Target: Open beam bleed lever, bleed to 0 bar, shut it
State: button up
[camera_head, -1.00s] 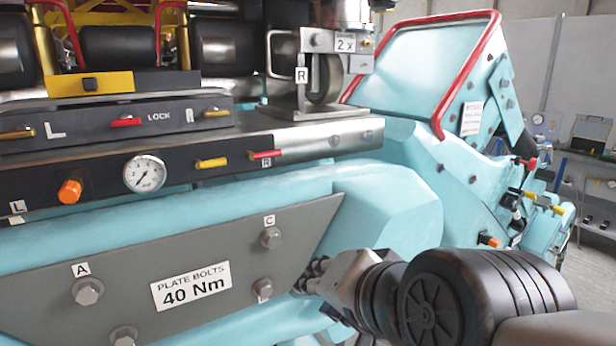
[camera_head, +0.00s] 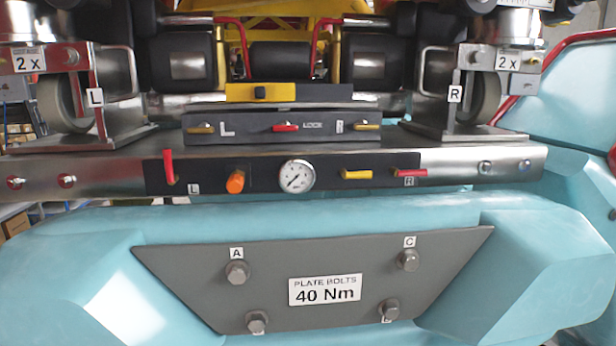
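The black panel on the metal beam carries a round white pressure gauge (camera_head: 296,176). Its needle seems to point to the lower left; the figures are too small to read. Right of it a yellow lever (camera_head: 357,174) lies level along the panel. A red lever by the R label (camera_head: 408,173) also lies level. A red lever by the L label (camera_head: 169,167) stands upright at the panel's left end. An orange knob (camera_head: 235,182) sits between that lever and the gauge. No label tells which lever is the bleed. My gripper is out of view.
Above, a grey lock panel (camera_head: 283,115) bears yellow and red handles. Below, a grey plate (camera_head: 340,263) marked 40 Nm has protruding bolts. Metal brackets with wheels (camera_head: 478,95) stand at both beam ends. The space before the panel shows no obstruction.

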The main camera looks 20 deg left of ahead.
aim_at(364, 175)
jog(key=u, duration=1.3)
